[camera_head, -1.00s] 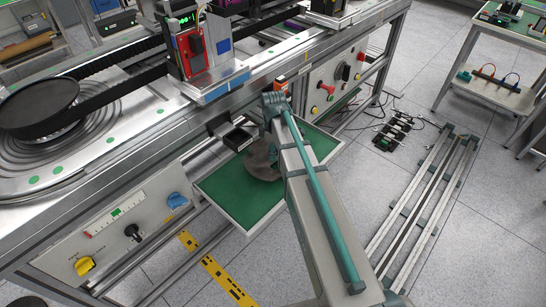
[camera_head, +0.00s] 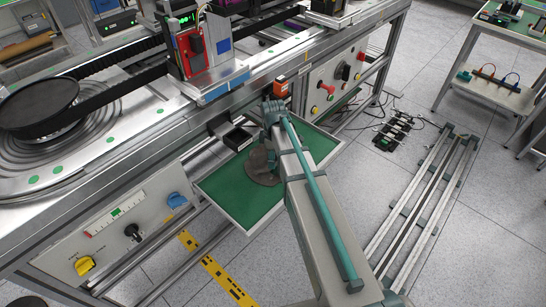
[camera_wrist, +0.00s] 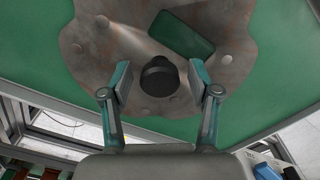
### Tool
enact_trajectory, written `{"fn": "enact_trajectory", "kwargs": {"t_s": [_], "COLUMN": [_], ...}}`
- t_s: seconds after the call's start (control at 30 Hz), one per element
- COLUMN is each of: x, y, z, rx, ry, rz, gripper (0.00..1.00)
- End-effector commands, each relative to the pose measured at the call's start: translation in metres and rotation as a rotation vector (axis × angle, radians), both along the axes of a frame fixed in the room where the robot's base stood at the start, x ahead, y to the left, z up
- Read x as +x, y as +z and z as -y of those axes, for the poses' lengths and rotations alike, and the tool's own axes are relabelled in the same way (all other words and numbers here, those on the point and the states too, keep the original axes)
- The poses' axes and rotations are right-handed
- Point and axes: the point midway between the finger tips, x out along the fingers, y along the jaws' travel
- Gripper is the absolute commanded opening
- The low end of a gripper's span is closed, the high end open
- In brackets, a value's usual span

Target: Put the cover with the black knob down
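The cover, a grey-brown uneven disc (camera_wrist: 95,50) with a round black knob (camera_wrist: 158,76), lies over the green tray (camera_head: 240,205). In the head view the cover (camera_head: 259,170) shows partly behind my arm, and its knob is hidden. My gripper (camera_wrist: 160,84) has one finger on each side of the knob, with a narrow gap to it on both sides. It looks open around the knob. A green rounded opening shows in the disc beside the knob. The cover looks flat and appears to rest on the tray.
A small black box (camera_head: 238,138) stands at the tray's back edge, close to the cover. The metal machine frame (camera_head: 150,140) with its panels rises behind and left of the tray. Bare green surface is free at the tray's front left.

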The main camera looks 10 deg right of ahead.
Motion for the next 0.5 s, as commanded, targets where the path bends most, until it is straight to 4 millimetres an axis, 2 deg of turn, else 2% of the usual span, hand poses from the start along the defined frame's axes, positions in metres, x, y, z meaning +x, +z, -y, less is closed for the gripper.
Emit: {"fn": "enact_trajectory", "kwargs": {"t_s": [0.27, 0.37, 0.5], "x": [0.000, 0.000, 0.000], "y": [0.003, 0.009, 0.028], "z": [0.000, 0.000, 0.000], "rx": [0.000, 0.000, 0.000], "ry": [0.000, 0.000, 0.000], "rz": [0.000, 0.001, 0.002], "gripper": [0.61, 0.61, 0.61]}}
